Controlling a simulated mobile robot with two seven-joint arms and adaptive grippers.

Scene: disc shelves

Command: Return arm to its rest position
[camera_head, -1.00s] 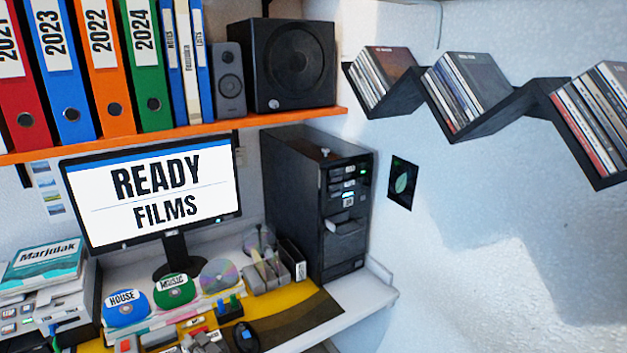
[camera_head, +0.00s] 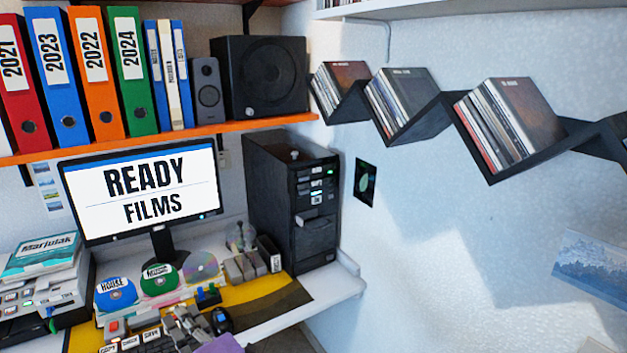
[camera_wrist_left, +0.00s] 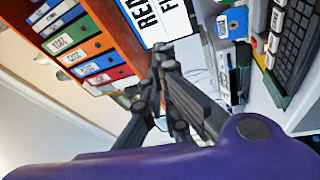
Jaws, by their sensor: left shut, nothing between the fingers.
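My left gripper (camera_head: 183,318) shows at the bottom of the head view, in front of the desk and keyboard area. Part of my purple arm is just below and right of it. In the left wrist view the dark fingers of my left gripper (camera_wrist_left: 160,55) are shut with nothing between them. The wrist view is tilted, with the binders and monitor beyond the fingers. My right gripper is in neither view.
The desk holds a monitor (camera_head: 142,191), a computer tower (camera_head: 292,205), labelled discs (camera_head: 116,293) and a keyboard (camera_head: 150,346). Binders (camera_head: 60,80) stand on an orange shelf (camera_head: 150,143). A zigzag disc shelf (camera_head: 497,171) hangs on the right wall. Open space lies below it.

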